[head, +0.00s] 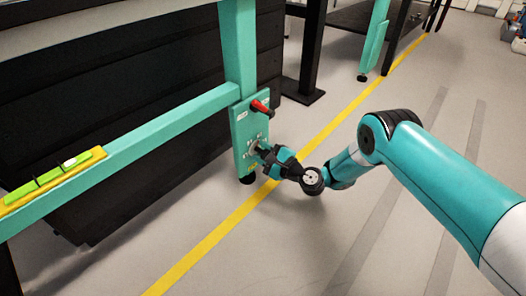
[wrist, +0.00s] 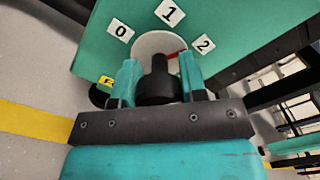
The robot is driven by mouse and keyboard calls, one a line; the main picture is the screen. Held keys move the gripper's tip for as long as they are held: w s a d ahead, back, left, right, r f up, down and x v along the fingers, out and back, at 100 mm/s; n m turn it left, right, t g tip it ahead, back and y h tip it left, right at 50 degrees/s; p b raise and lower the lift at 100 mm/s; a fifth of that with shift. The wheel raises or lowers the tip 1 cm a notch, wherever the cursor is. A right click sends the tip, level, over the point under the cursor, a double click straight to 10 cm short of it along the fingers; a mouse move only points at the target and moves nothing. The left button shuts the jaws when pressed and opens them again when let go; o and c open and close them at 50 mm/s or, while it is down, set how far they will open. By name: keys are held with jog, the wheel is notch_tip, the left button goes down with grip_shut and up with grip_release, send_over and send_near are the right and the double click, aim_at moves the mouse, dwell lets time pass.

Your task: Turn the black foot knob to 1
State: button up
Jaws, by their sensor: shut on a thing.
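The black foot knob (wrist: 158,82) sits on a pale round dial (wrist: 152,42) on the teal panel. My gripper (wrist: 158,76) has one teal finger on each side of the knob and is shut on it. Labels 0 (wrist: 120,31), 1 (wrist: 170,12) and 2 (wrist: 204,44) stand around the dial. A red mark (wrist: 174,54) shows on the dial's right side, toward label 2. In the head view, my gripper (head: 268,158) is at the lower part of the panel (head: 243,128) and hides most of the knob.
A red handle (head: 260,106) sticks out above my gripper on the same panel. A teal rail (head: 130,133) runs left, with a yellow-green tray (head: 50,181) on it. A yellow floor line (head: 215,237) passes below. The floor to the right is open.

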jog(key=n+p, duration=0.2)
jog(key=n, duration=0.3)
jog(key=shift+d+r, duration=0.1)
jog(key=n+p, duration=0.2)
jog(key=n, duration=0.3)
jog(key=shift+n+p, duration=0.3)
jog(key=shift+n, duration=0.1)
jog(key=o, duration=0.9)
jog(key=shift+o, duration=0.2)
jog(key=p+v, duration=1.6)
jog(key=v, duration=0.1)
jog(key=shift+s, duration=0.2)
jog(key=shift+d, duration=0.15)
